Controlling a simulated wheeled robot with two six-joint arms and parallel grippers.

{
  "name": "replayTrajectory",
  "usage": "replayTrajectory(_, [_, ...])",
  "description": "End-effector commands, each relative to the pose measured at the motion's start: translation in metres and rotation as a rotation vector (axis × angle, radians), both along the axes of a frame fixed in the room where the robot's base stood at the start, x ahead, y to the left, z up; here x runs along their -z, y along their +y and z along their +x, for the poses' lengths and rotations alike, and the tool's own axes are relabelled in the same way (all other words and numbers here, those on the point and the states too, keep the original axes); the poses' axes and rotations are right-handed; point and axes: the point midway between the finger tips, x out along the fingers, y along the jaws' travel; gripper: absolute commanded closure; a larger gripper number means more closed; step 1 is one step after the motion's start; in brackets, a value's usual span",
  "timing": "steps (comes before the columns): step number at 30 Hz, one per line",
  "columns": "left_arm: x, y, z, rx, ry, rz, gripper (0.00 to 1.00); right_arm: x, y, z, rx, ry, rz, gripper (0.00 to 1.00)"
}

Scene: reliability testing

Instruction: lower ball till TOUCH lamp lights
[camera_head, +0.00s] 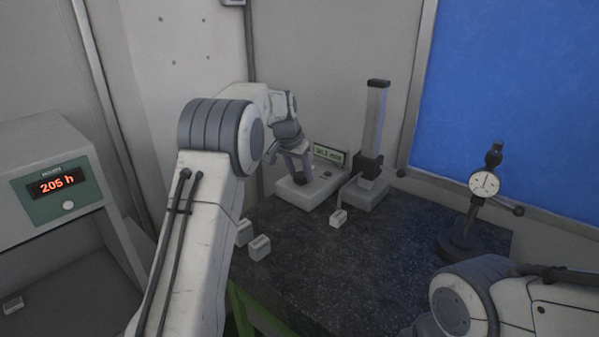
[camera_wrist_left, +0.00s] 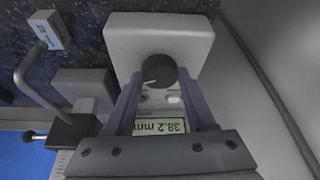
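My left gripper (camera_head: 298,170) is at the grey control box (camera_head: 292,194) at the back. In the left wrist view its fingers (camera_wrist_left: 158,80) flank the box's black knob (camera_wrist_left: 158,71) closely on both sides and look shut on it. The box's display (camera_wrist_left: 158,126) reads 38.2 mm. A small pale round spot (camera_wrist_left: 173,99) beside the knob may be a lamp; it looks unlit. A bent grey rod (camera_wrist_left: 22,72) runs from the height gauge (camera_head: 372,125) to a small labelled block (camera_wrist_left: 48,30). I cannot make out a ball at its tip. My right gripper is out of view.
Two more small white blocks (camera_head: 260,248) lie on the dark speckled slab (camera_head: 340,270). A dial indicator on a stand (camera_head: 484,183) is at the right. A grey cabinet (camera_head: 40,160) reading 205 h is at the left. The slab's middle is clear.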

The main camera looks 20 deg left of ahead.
Motion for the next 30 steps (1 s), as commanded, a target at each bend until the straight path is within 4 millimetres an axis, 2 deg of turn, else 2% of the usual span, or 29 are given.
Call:
replayTrajectory(11, [-0.002, -0.001, 0.000, -0.092, -0.002, 0.000, 1.00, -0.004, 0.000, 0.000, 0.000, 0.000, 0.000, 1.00])
replayTrajectory(30, [-0.003, -0.005, 0.002, -0.653, -0.007, 0.002, 1.00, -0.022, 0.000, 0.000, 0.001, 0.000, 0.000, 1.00])
